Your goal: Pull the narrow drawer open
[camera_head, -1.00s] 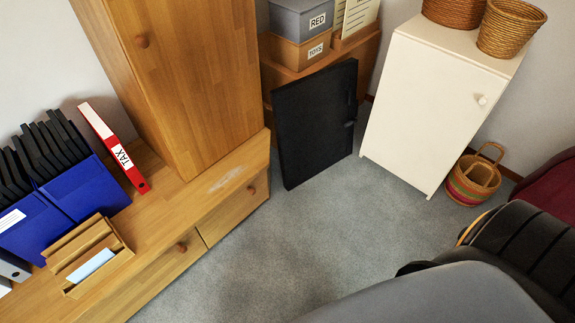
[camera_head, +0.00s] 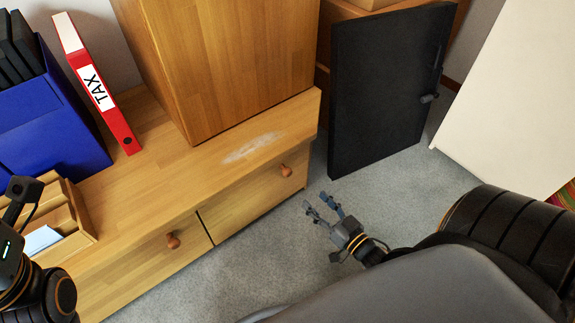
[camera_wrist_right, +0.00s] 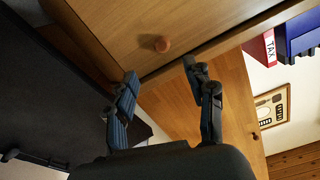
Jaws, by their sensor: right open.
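The low wooden cabinet has two drawers in its front. The narrower right drawer (camera_head: 250,197) looks flush and shut. It has a round orange-brown knob (camera_head: 286,170), which also shows in the right wrist view (camera_wrist_right: 162,44). My right gripper (camera_head: 322,207) is open and empty, in front of this drawer, below and right of the knob in the head view. Its two fingers (camera_wrist_right: 165,88) stand apart in the right wrist view, with the knob beyond them and not touched. Part of my left arm and gripper (camera_head: 22,195) shows at the left edge; its jaws are unclear.
The wider left drawer has its own knob (camera_head: 173,240). A black panel (camera_head: 385,90) stands upright just right of the cabinet. A tall wooden cupboard (camera_head: 225,60), a red TAX binder (camera_head: 98,85) and blue files (camera_head: 50,130) are on top. Carpet (camera_head: 265,255) in front is clear.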

